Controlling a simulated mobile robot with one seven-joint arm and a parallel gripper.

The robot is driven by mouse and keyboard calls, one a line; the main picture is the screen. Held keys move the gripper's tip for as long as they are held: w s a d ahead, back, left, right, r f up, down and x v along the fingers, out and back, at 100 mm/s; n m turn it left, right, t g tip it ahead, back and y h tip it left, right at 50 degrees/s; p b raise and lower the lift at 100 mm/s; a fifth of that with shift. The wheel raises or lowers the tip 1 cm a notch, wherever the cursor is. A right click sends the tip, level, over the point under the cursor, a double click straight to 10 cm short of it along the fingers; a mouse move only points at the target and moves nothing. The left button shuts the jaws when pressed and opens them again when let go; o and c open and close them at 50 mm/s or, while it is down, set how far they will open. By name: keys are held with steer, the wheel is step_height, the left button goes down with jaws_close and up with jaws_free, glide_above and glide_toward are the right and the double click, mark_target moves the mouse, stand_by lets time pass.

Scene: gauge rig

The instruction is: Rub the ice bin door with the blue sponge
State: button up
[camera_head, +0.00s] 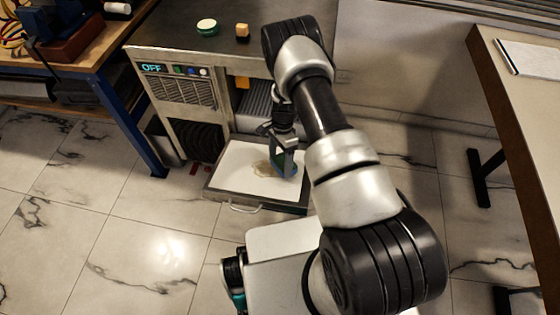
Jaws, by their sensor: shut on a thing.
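The ice bin door (235,180) is folded down and open at the front of the steel machine, its pale inner face up and its handle (243,208) at the near edge. A brownish stain (263,168) shows near its middle. My gripper (286,167) points down over the right part of the door, just right of the stain. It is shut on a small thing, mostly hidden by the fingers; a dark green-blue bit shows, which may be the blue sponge. I cannot tell whether it touches the door.
The machine's front has a lit OFF panel (152,68). A blue-legged workbench (130,115) stands left, a table (520,100) right. The marble floor at front left is clear.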

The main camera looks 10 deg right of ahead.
steer(key=shift+b+x, duration=0.65)
steer(key=shift+x, duration=0.3)
